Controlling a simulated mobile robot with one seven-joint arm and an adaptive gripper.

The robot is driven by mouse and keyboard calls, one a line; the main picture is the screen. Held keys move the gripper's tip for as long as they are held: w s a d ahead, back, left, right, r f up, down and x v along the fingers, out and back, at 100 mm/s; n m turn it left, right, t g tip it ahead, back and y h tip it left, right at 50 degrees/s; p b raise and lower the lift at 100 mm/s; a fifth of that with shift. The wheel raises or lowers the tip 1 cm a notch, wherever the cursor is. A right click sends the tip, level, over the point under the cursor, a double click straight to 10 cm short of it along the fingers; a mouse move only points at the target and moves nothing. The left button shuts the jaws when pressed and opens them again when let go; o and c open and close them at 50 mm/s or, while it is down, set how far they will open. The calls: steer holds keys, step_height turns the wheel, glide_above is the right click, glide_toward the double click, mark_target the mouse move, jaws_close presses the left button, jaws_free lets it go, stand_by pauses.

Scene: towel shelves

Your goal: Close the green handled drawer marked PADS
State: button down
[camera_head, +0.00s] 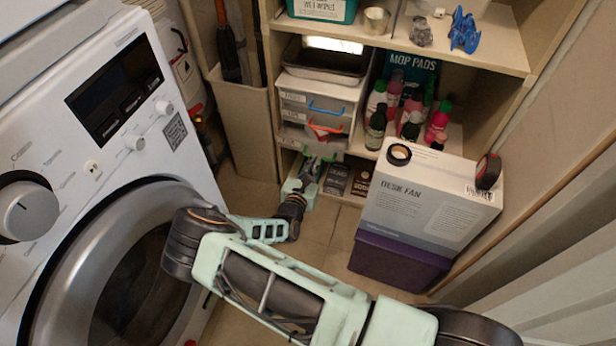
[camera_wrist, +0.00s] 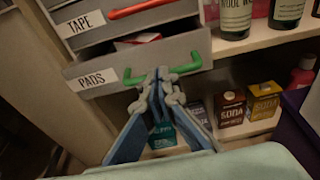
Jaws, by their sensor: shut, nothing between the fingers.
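The PADS drawer (camera_wrist: 100,78) is the lowest grey drawer in the wrist view, with a white label and a green handle (camera_wrist: 136,80). It stands partly open, and something red and white (camera_wrist: 138,39) shows inside. My gripper (camera_wrist: 167,83) is shut and empty, its fingertips right at the green handle and hiding part of it. I cannot tell whether they touch it. In the head view my gripper (camera_head: 312,166) is low in front of the drawer unit, and the PADS drawer is mostly hard to make out there.
The TAPE drawer (camera_wrist: 120,20) with a red handle is above. In the head view, a desk fan box (camera_head: 425,200) on a purple box stands right, and a washing machine (camera_head: 90,150) left. Floor between is clear.

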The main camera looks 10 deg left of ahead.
mark_target(321, 146)
steer(key=x, duration=0.3)
steer(key=r+x, duration=0.1)
steer(key=x, duration=0.1)
steer(key=shift+w, duration=0.6)
steer(key=shift+r, duration=0.1)
